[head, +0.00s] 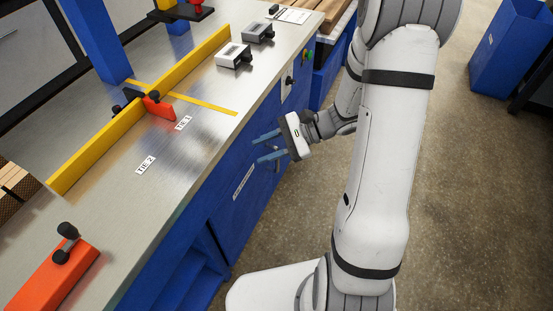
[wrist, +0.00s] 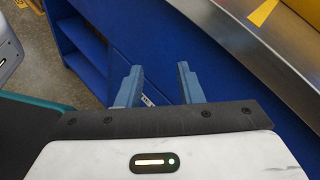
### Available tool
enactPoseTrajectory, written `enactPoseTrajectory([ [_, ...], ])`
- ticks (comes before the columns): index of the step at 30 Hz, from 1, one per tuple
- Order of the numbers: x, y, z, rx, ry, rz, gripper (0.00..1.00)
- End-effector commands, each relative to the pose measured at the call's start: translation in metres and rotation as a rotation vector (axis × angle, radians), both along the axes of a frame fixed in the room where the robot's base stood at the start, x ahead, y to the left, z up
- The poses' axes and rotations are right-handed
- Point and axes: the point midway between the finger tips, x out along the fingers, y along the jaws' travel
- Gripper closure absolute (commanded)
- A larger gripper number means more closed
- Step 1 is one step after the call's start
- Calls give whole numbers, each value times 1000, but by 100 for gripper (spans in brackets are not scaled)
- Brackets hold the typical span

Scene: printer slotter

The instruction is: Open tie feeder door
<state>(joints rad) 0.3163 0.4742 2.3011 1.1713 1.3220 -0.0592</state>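The blue cabinet front (head: 228,205) below the metal worktop holds a panel with a white label strip (head: 243,182), which I take to be the tie feeder door. It looks closed, flush with the front. My gripper (head: 267,146) is in front of this panel, just right of and above the label, its fingers pointing at the blue front. In the wrist view the two blue-grey fingers (wrist: 160,80) stand apart with nothing seen between them but the blue front and part of the white label (wrist: 147,100). A handle cannot be made out clearly; the fingers may hide it. Contact cannot be told.
The metal worktop (head: 190,165) overhangs the cabinet and bears a yellow rail (head: 140,110), red clamps and two small grey boxes. Open blue shelves (head: 185,275) lie left of the door. A blue bin (head: 507,50) stands far right. The concrete floor (head: 290,220) before the cabinet is clear.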

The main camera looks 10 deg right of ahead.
Motion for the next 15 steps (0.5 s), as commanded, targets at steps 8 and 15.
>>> enactPoseTrajectory([
  [8, 72, -55, -157, 344, 173, -487, 67],
  [15, 96, -103, -244, 493, 224, -782, 67],
])
